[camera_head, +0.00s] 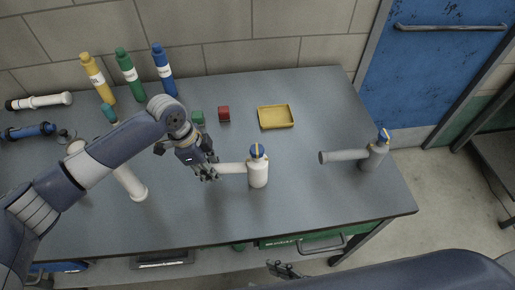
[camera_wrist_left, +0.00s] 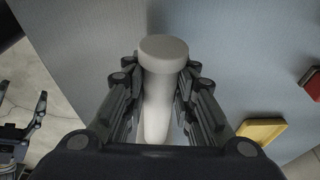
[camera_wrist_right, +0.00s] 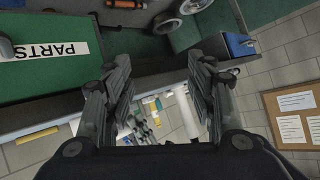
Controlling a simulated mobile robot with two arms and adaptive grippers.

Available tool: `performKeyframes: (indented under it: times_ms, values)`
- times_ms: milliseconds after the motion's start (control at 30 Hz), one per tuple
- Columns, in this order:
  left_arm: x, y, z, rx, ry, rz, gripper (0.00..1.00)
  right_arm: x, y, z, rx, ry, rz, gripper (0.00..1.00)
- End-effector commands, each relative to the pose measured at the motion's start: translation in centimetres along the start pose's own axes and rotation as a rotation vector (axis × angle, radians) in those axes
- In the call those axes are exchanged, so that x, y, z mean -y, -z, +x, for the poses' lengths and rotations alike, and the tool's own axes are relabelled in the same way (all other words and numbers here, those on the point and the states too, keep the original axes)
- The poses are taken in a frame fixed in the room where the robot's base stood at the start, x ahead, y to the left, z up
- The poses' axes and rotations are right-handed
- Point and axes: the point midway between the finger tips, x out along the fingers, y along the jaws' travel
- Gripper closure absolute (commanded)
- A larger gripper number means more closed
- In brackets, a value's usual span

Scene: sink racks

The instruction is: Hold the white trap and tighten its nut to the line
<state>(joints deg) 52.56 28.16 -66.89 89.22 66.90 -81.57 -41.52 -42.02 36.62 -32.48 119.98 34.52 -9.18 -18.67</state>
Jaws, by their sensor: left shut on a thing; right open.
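A grey trap (camera_head: 371,158) with a blue nut stands at the right. A yellow tray (camera_head: 278,117), red block (camera_head: 223,114) and green block (camera_head: 198,118) lie behind. Bottles (camera_head: 128,75) stand at back left. Pipes lie left. A green drawer (camera_head: 300,241) is under the front edge.

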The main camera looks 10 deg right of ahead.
Motion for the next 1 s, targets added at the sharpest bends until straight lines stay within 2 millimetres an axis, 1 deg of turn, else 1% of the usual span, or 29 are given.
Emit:
performKeyframes:
  times_ms: [33,67,100,200,300,400,467,567,667,1000]
  values:
    - [-0.1,-0.1,0.1,0.001,-0.002,0.0,0.96,-3.9,4.5,0.5,-0.124,-0.076,-0.046,0.49]
    - [-0.1,-0.1,0.1,0.001,-0.002,0.0,0.96,-5.1,6.6,0.4,-0.181,-0.104,-0.064,0.49]
    - [-0.1,0.0,0.1,0.0,-0.001,0.0,0.96,-6.5,9.0,0.2,-0.25,-0.139,-0.084,0.49]
    - [0.0,0.0,0.0,0.0,-0.001,0.0,0.96,-9.5,14.4,-0.9,-0.4,-0.217,-0.133,0.49]
    - [0.0,0.0,0.1,0.0,-0.001,0.0,0.96,-11.4,18.0,-2.2,-0.504,-0.275,-0.166,0.49]
    - [0.0,0.0,0.1,0.0,-0.001,0.0,0.96,-12.4,20.1,-3.0,-0.565,-0.309,-0.185,0.49]
    - [0.0,0.0,0.1,0.001,-0.001,-0.001,0.96,-12.7,20.7,-3.2,-0.583,-0.32,-0.189,0.49]
    - [-0.1,0.0,0.1,0.0,-0.001,0.0,0.96,-13.1,21.5,-2.8,-0.593,-0.327,-0.194,0.49]
    - [-0.1,0.0,0.1,0.0,-0.002,0.0,0.96,-13.4,22.3,-1.8,-0.595,-0.326,-0.193,0.49]
    - [-0.1,0.0,0.1,0.0,-0.002,0.0,0.96,-15.0,26.0,3.4,-0.594,-0.325,-0.191,0.49]
